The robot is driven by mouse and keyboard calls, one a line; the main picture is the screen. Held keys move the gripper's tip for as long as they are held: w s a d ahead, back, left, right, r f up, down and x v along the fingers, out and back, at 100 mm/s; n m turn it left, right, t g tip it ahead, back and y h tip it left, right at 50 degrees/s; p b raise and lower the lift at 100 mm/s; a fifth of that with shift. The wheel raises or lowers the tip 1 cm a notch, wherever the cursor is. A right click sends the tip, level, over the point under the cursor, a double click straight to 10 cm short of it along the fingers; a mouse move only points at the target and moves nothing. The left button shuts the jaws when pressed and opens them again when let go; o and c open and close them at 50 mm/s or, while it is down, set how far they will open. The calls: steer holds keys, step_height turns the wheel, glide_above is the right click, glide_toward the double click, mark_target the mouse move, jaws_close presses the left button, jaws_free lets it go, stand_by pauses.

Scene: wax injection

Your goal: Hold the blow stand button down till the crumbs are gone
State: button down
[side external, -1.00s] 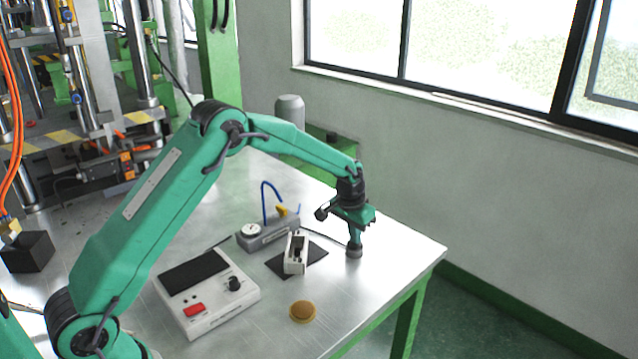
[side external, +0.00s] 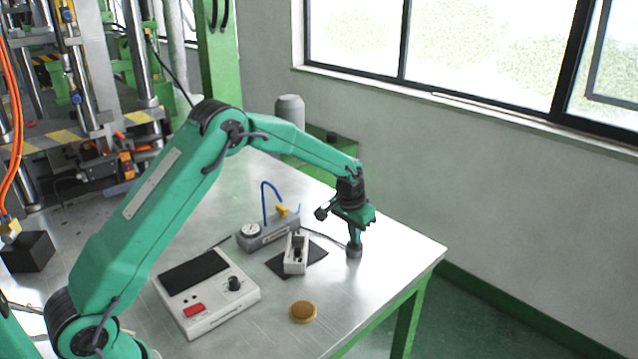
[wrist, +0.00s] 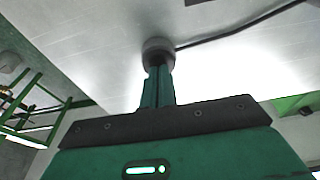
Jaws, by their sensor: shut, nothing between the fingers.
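The blow stand (side external: 268,235) is a grey base on the bench with a round gauge, a curved blue tube and a yellow part. A round grey button (side external: 354,253) stands at the right of it, with a dark cable. My gripper (side external: 355,242) is shut and empty, pointing down with its tips at the button's top. The wrist view shows the button (wrist: 157,44) right at the shut fingertips (wrist: 158,66), which hide part of it. How far the button is pressed cannot be told. A small white block (side external: 291,267) with a dark hollow sits by the stand; crumbs are too small to make out.
The white block rests on a dark mat (side external: 316,257). A white control box (side external: 222,312) with a red button and black knob stands at front left. A tan round disc (side external: 303,312) lies near the front edge. The bench right of the button is clear.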

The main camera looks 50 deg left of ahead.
steer(key=shift+r, duration=2.55)
steer(key=shift+s+r, duration=0.3)
steer(key=shift+r, duration=0.25)
steer(key=s+d+r+t, duration=0.1)
steer(key=s+r+t, duration=0.1)
steer(key=s+r, duration=1.45)
steer(key=s+f+t, duration=0.1)
steer(key=s, duration=1.9)
steer(key=shift+s+d+f, duration=0.15)
steer(key=shift+d+f, duration=0.1)
steer(key=shift+f, duration=0.05)
